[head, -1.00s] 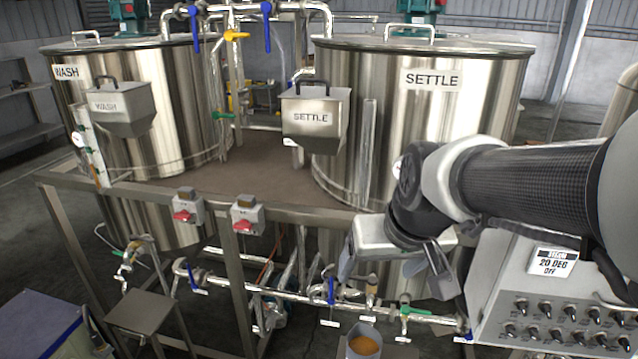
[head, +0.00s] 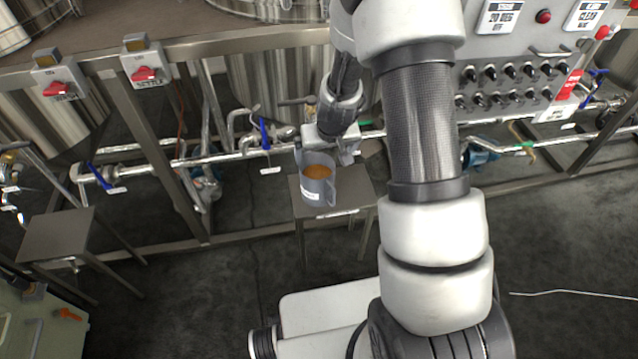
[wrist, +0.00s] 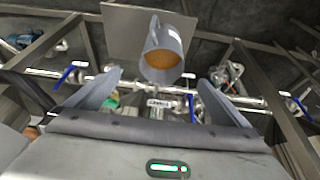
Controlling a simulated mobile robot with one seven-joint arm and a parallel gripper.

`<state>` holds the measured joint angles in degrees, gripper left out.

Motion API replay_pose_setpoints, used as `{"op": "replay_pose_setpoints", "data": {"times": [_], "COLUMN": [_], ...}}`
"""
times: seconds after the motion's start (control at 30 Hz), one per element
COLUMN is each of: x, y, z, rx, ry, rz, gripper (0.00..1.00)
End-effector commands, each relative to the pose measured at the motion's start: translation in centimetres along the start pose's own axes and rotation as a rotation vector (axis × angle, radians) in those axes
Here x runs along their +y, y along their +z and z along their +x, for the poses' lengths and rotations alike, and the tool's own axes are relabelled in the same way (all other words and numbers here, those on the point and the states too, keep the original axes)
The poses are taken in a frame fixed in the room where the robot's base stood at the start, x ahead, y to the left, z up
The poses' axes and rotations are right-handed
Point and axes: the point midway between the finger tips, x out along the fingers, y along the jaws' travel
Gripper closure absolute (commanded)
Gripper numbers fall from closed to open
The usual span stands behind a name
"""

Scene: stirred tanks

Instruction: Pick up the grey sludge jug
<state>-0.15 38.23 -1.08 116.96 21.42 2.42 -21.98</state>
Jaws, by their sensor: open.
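The grey sludge jug (head: 316,190) stands upright on a small metal stand (head: 352,192) below the pipe run. It holds orange-brown contents and has a white label on its front; its handle is at the right. My gripper (head: 326,154) is just behind and above the jug's rim in the head view, open. In the wrist view the jug (wrist: 166,62) shows at top centre, beyond the two spread fingers of my gripper (wrist: 164,80). Nothing is between the fingers that I can see as held. Contact with the jug cannot be told.
A pipe with blue-handled valves (head: 264,134) runs behind the stand. A switch panel (head: 515,80) is at upper right. Another metal stand (head: 58,232) is at left, with a green box (head: 40,325) below it. Frame posts (head: 165,150) rise at left.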

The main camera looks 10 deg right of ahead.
Motion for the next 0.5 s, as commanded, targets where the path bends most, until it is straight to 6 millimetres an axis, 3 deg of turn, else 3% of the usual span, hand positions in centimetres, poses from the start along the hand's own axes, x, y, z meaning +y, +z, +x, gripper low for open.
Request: {"op": "replay_pose_setpoints", "data": {"times": [0.3, 0.5], "x": [-0.1, -0.1], "y": [0.3, 0.1], "z": [7.2, 10.2], "rx": [-0.004, -0.001], "ry": [-0.001, -0.001], "rz": [0.001, 0.0], "gripper": [0.0, 0.0]}}
